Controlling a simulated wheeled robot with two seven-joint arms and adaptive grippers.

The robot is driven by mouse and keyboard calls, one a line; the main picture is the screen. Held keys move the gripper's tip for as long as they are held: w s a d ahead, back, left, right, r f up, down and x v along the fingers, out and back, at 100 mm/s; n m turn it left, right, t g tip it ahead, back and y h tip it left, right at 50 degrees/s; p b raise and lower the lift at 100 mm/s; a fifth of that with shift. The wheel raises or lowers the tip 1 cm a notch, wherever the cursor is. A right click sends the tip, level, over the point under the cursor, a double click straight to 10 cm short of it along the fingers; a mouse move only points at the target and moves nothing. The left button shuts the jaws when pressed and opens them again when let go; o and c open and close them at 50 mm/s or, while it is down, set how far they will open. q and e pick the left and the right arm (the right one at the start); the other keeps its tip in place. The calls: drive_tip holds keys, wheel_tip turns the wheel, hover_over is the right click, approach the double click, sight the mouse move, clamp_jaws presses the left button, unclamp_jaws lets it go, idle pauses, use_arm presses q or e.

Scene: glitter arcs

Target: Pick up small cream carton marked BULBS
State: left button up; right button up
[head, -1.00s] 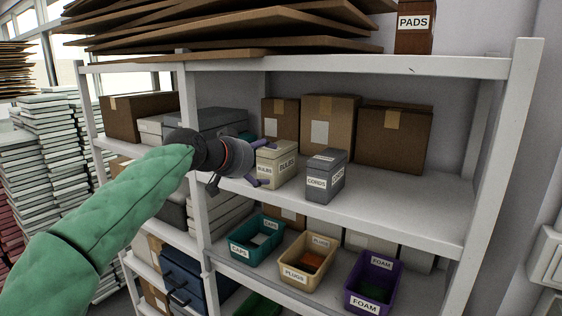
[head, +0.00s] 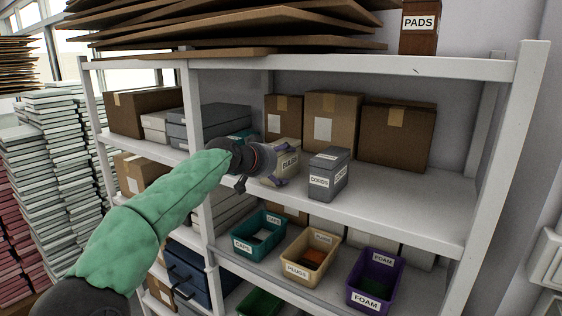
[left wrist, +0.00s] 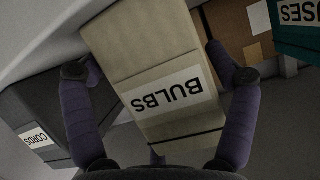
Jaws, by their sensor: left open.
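The small cream carton marked BULBS (head: 291,160) stands on the middle shelf, partly hidden by my left gripper in the head view. My left gripper (head: 284,166) is at the carton with its fingers open. In the left wrist view the carton (left wrist: 146,53) appears upside down and tilted, lying between the two purple fingers of the gripper (left wrist: 160,76). One finger is at each side of the carton, with a visible gap at the left finger. Whether the right finger touches it, I cannot tell. My right gripper is not in view.
A grey CORDS box (head: 328,174) stands close to the right of the carton. Brown boxes (head: 333,119) stand behind. A teal container (left wrist: 296,27) shows at the wrist view's top right. A shelf upright (head: 193,105) is left of the carton. Bins, including FOAM (head: 374,280), sit below.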

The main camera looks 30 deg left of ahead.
use_arm(q)
drive_tip(key=c, duration=1)
drive_tip(key=shift+w+r, duration=0.1)
